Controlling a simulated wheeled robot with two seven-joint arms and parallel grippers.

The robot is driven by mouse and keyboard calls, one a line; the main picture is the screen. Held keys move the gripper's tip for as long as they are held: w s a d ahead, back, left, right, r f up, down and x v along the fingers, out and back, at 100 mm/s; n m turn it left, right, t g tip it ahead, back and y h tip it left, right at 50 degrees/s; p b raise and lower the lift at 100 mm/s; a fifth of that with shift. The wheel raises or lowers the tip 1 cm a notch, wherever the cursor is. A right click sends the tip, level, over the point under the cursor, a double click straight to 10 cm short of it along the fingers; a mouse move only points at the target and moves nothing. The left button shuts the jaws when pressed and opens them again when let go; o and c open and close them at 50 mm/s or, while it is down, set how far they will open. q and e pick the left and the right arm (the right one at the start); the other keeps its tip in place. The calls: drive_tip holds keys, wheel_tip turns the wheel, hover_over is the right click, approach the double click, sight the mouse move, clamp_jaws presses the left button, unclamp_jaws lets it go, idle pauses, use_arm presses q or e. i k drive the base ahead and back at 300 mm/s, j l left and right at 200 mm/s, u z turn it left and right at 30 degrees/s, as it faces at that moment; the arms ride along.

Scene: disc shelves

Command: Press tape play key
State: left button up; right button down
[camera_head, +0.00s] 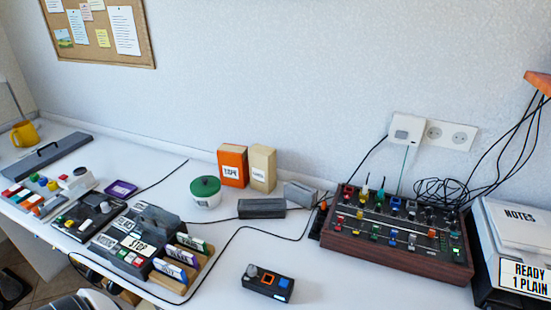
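A dark grey machine (122,259) stands on the white desk at the left, with white label plates; one reads STOP (135,246). Small red, white and green keys (129,258) sit on its front. Labelled cards with blue and green parts (172,268) stand in a wooden holder to its right. I cannot make out which key is the tape play key; the lettering is too small. Neither gripper can be made out in the head view. A pale grey and dark shape, perhaps part of my own arm, shows at the bottom left edge.
A mixer with wooden sides (398,247) stands at the right. A green-lidded pot (205,191), an orange box (233,166) and cables lie behind. The front desk right of centre is clear.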

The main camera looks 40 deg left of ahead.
sight(123, 253)
drive_tip(key=u, duration=2.2)
